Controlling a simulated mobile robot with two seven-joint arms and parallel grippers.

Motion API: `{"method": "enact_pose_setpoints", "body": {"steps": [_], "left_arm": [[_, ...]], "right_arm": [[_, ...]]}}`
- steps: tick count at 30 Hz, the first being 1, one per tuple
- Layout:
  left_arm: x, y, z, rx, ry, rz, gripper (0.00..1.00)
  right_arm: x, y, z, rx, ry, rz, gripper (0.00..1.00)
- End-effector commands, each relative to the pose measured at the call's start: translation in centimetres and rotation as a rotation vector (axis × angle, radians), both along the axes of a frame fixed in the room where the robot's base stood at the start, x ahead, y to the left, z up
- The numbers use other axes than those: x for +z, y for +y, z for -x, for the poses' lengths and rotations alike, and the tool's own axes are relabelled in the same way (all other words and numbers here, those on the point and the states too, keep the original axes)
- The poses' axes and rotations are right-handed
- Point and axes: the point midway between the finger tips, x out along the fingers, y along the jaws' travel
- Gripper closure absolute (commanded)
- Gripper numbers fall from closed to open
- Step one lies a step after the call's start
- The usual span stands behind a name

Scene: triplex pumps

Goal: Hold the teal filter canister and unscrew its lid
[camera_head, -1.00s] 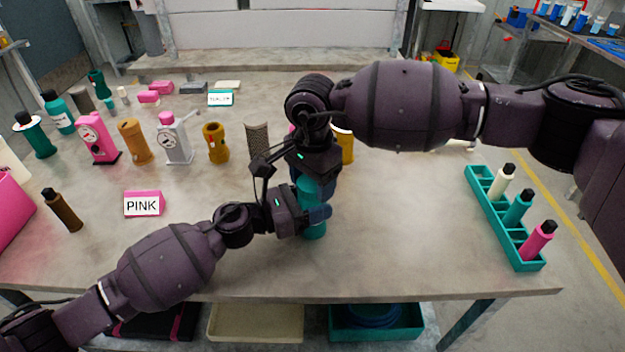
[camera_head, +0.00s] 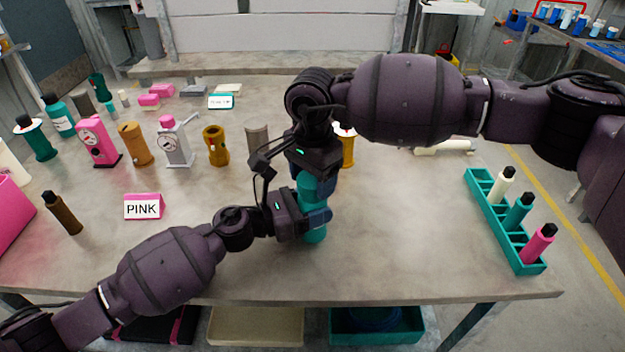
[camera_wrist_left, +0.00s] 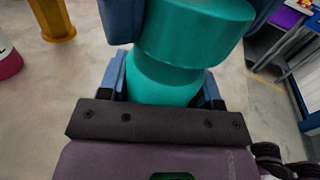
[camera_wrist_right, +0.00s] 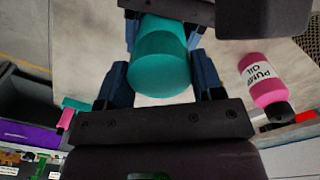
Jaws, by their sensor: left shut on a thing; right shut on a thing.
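The teal filter canister (camera_head: 314,235) stands upright on the table near its front middle. My left gripper (camera_head: 316,216) comes from the left and is shut around the canister's body; the body also shows between its fingers in the left wrist view (camera_wrist_left: 163,80). The teal lid (camera_wrist_left: 200,30) is the wider part on top. My right gripper (camera_head: 318,178) points down from above, its fingers around the lid, which shows in the right wrist view (camera_wrist_right: 160,65).
A teal rack (camera_head: 500,232) with several bottles is at the right. Gauges, pump parts and bottles line the back left. The table's front is mostly clear.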

Motion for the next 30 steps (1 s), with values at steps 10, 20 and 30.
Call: {"method": "enact_pose_setpoints", "body": {"steps": [10, 20, 30], "left_arm": [[-0.1, 0.0, 0.1, -0.001, 0.002, 0.000, 1.00], [-0.1, 0.0, 0.1, -0.001, 0.003, 0.000, 1.00], [-0.1, 0.0, 0.1, -0.001, 0.003, 0.000, 1.00]], "right_arm": [[0.5, 0.0, 0.0, 0.000, 0.001, -0.001, 0.67], [1.3, 0.0, 0.0, 0.000, -0.001, -0.001, 0.67], [4.5, 0.0, 0.0, 0.001, -0.001, -0.001, 0.67]]}}
